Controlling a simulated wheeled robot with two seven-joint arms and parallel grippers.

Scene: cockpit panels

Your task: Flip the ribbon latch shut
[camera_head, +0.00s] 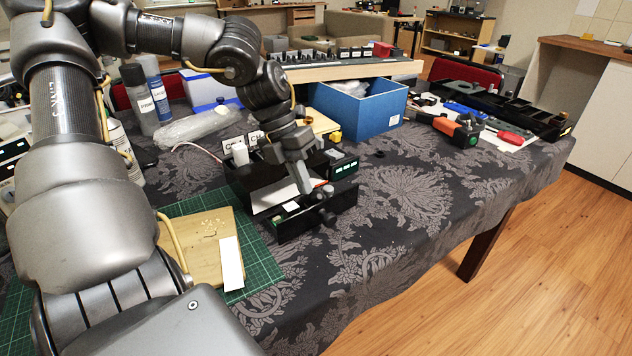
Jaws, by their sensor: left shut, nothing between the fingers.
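A black open-topped panel unit (290,229) stands on the patterned tablecloth near the middle of the view. It has a pale inner plate (268,196) and small parts inside, including a green piece and a red strip. The ribbon latch cannot be made out clearly; it is too small or hidden by my gripper. My left gripper (304,184) reaches down into the unit from above. Its fingers are shut and empty, close to the small parts; whether they touch anything I cannot tell. My right gripper is not in view.
A blue box (362,112) stands behind the unit. A green cutting mat (262,262) with a wooden board (196,262) lies at the front left. Bottles (138,98) stand at the back left. An orange-black tool (458,130) lies right. The cloth right of the unit is clear.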

